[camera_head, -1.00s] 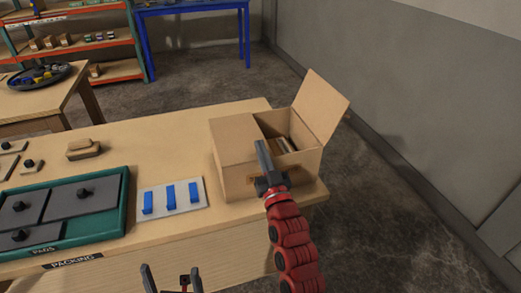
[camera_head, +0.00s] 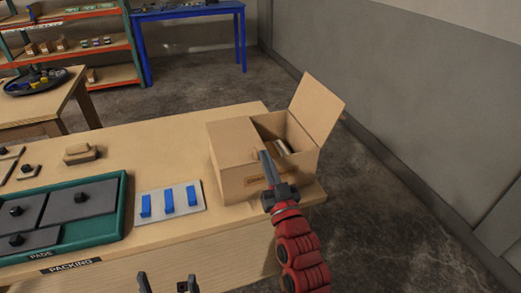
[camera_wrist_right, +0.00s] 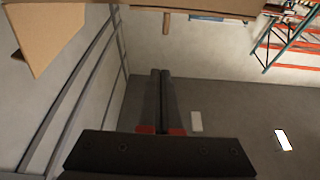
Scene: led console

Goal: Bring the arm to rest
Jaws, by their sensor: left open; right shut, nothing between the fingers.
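My right gripper (camera_head: 265,160) is in front of the cardboard box (camera_head: 232,150) in the head view, its dark fingers shut together and empty. Its red arm comes up from the bottom right. In the right wrist view the same fingers (camera_wrist_right: 160,78) lie side by side with nothing between them. My left gripper (camera_head: 166,284) shows only as fingertips at the bottom edge of the head view; they are apart and empty. The box stands at the table's right end with one flap raised on its right side. Something pale lies inside it, partly hidden.
The packing table (camera_head: 165,140) holds a green tray (camera_head: 120,205) with dark pads and a white plate (camera_head: 155,212) with blue blocks. A tan block (camera_head: 80,153) lies behind the tray. Bare floor (camera_head: 390,220) lies right of the table, beside the wall.

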